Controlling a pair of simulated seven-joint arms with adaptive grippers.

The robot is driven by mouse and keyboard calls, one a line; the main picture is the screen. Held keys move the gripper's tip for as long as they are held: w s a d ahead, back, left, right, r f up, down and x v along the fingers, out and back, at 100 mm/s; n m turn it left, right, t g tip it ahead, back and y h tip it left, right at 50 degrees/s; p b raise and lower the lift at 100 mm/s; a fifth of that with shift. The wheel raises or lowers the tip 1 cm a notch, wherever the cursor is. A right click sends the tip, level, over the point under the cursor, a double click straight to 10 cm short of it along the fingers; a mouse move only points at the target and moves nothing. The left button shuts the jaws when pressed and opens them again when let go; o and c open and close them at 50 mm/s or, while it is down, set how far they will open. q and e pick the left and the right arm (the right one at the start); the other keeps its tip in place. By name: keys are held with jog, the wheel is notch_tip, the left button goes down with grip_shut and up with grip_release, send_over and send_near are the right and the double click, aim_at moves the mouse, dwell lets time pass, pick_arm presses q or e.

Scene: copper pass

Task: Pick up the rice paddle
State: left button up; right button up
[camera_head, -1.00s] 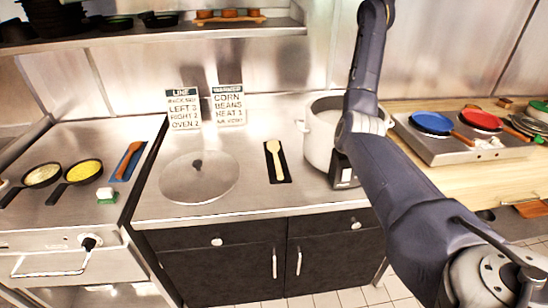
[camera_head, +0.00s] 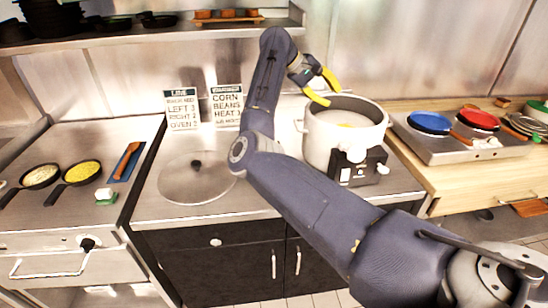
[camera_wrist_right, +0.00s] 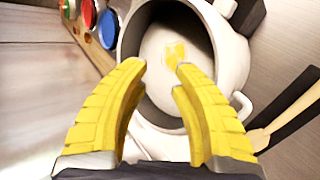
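A pale wooden rice paddle (camera_wrist_right: 257,139) lies along a dark mat (camera_wrist_right: 290,119) at the right edge of the right wrist view. In the head view my right arm hides both. My right gripper (camera_head: 329,91) has yellow fingers, spread apart and empty. It is above the back left rim of the white cooker (camera_head: 315,146), and the right wrist view looks down between the fingers (camera_wrist_right: 161,72) into the pot. The paddle is off to the right of the fingers in that view, not between them. My left gripper is not in view.
A glass lid (camera_head: 185,187) lies left of my arm, with two signs (camera_head: 183,109) behind it. A brown spatula (camera_head: 127,160) on a blue mat and two pans (camera_head: 83,172) are at left. A burner with blue (camera_head: 430,122) and red plates is at right.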

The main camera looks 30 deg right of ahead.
jog(key=w+a+f+m+t+y, duration=0.1)
jog(key=w+a+f+t+y, duration=0.25)
jog(key=a, duration=0.55)
jog(key=w+a+f+m+y, duration=0.1)
jog(key=w+a+f+y, duration=0.25)
jog(key=a+f, duration=0.45)
notch_tip(320, 180, down, 9)
jog(key=shift+s+d, duration=0.1)
jog(key=shift+s, duration=0.05)
jog(key=shift+s+d+f, duration=0.1)
jog(key=shift+d+f, duration=0.05)
jog(key=shift+f, duration=0.85)
jog(key=shift+s+d+f, duration=0.1)
jog(key=shift+d+f, duration=0.1)
jog(key=shift+f, duration=0.8)
jog(key=shift+s+d+f, duration=0.1)
jog(key=shift+d+f, duration=0.05)
jog(key=shift+f, duration=0.85)
grip_shut()
